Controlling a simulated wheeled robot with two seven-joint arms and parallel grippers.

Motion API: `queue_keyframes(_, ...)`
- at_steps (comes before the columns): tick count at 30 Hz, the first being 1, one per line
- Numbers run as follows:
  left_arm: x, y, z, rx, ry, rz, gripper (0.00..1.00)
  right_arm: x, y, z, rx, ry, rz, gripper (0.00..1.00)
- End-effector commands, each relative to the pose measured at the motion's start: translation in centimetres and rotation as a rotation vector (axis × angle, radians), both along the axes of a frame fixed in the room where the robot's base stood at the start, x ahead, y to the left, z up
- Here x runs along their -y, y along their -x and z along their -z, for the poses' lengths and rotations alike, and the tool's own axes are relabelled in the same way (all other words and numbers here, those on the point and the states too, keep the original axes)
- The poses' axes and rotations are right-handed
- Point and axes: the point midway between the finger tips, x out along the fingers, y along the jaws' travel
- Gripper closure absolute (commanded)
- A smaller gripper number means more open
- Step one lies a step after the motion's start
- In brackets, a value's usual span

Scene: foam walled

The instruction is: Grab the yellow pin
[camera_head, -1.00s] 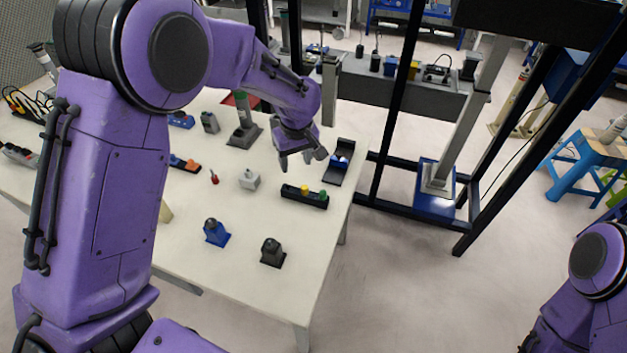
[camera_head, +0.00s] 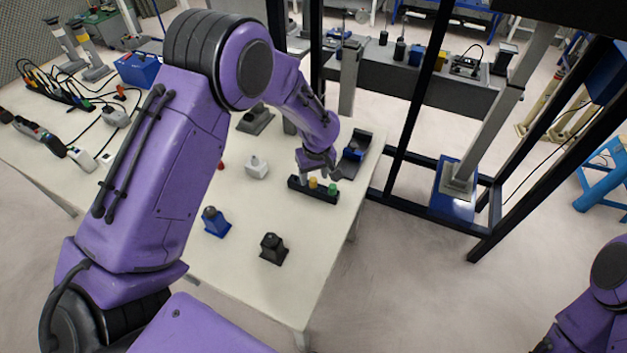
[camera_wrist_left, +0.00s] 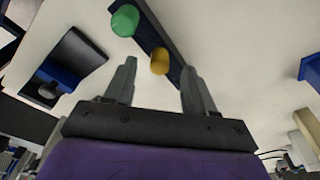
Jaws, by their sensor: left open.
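The yellow pin (camera_head: 313,183) stands in a long dark block (camera_head: 318,195) on the white table, with a green pin (camera_head: 332,188) beside it. In the left wrist view the yellow pin (camera_wrist_left: 160,62) shows between and beyond the fingertips, and the green pin (camera_wrist_left: 125,20) lies further off to the left. My left gripper (camera_head: 316,172) is just above the block, close to the yellow pin. Its two fingers (camera_wrist_left: 158,75) are apart, with nothing held between them. Whether a finger touches the pin or block cannot be told. My right gripper is not visible.
A black tray with a blue item (camera_head: 355,152) lies behind the block. A white block (camera_head: 256,167), a blue holder (camera_head: 215,222) and a black holder (camera_head: 273,248) stand nearby. Cables and tools (camera_head: 70,110) crowd the table's left. A dark metal frame (camera_head: 425,105) rises beyond the right edge.

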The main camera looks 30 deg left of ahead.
Motion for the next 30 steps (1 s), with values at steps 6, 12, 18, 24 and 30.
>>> queue_keyframes(6, -0.2, -0.2, 2.1, 0.001, 0.0, 0.002, 0.45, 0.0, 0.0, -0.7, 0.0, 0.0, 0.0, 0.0)
queue_keyframes(12, -0.2, -0.2, 2.2, 0.001, 0.0, 0.002, 0.55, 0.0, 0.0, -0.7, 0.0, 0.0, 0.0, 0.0)
queue_keyframes(18, -0.2, -0.2, 2.2, 0.001, 0.0, 0.002, 1.0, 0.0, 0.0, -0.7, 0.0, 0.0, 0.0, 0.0)
queue_keyframes(24, -0.2, -0.2, 2.1, 0.001, 0.0, 0.001, 1.0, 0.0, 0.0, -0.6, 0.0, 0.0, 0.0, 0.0)
queue_keyframes(30, -0.2, -0.3, 1.2, 0.004, 0.0, 0.0, 1.0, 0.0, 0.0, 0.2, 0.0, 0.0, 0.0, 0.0)
